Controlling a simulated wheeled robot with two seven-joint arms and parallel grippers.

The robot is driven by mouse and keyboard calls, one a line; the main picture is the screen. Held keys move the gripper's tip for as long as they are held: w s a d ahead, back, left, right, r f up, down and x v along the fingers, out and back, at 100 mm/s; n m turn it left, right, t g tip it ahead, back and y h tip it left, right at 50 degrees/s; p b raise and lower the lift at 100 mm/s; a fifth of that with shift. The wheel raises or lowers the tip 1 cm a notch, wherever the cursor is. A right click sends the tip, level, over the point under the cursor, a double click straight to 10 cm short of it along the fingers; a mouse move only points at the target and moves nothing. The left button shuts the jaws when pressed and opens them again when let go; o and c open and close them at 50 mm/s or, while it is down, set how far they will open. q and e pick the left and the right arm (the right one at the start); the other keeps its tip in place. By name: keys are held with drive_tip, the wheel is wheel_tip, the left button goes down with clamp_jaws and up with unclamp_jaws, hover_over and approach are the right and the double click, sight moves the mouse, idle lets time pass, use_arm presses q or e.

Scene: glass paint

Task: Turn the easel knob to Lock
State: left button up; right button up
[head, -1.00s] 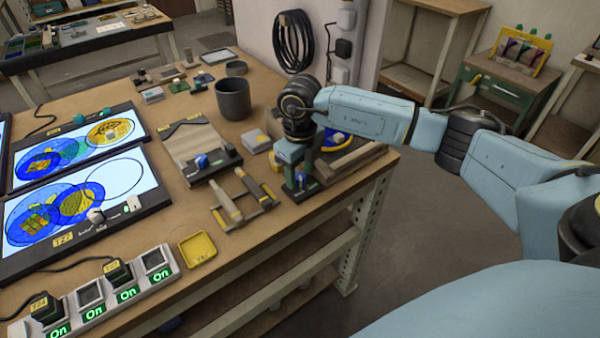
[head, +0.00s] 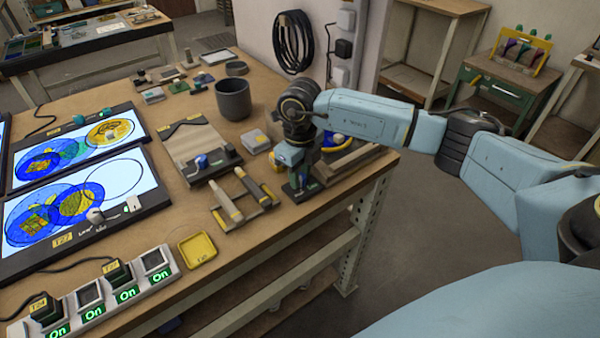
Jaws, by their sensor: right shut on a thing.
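My right gripper (head: 298,178) points down at the table's right front edge. It is shut on a small blue knob (head: 300,181) on a dark base with a green mark. The fingers and wrist hide much of the knob, and I cannot read its setting. The wooden easel (head: 355,160) that this base seems to belong to lies just right of the gripper, partly behind my arm. A second easel (head: 190,143) with its own blue knob (head: 201,161) lies to the left, apart from the gripper. My left gripper is not in view.
A wooden rack with rods (head: 240,200) lies just left of the gripper. A dark cup (head: 233,99) stands behind. Lit panels (head: 75,205), a power strip (head: 95,292) and a yellow tray (head: 198,249) fill the left and front.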

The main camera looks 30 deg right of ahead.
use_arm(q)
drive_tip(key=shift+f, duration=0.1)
use_arm(e)
drive_tip(key=n+b, duration=0.1)
drive_tip(key=n, duration=0.2)
drive_tip(key=n+b, duration=0.1)
drive_tip(key=n, duration=0.2)
drive_tip(key=n+b, duration=0.1)
drive_tip(key=n, duration=0.2)
drive_tip(key=shift+b, duration=0.35)
drive_tip(key=shift+n, duration=1)
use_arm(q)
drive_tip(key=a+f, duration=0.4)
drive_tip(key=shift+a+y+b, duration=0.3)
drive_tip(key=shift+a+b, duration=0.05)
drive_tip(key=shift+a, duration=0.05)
use_arm(e)
drive_tip(key=shift+n, duration=0.3)
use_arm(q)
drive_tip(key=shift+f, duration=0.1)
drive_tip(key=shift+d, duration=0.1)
use_arm(e)
drive_tip(key=o, duration=1)
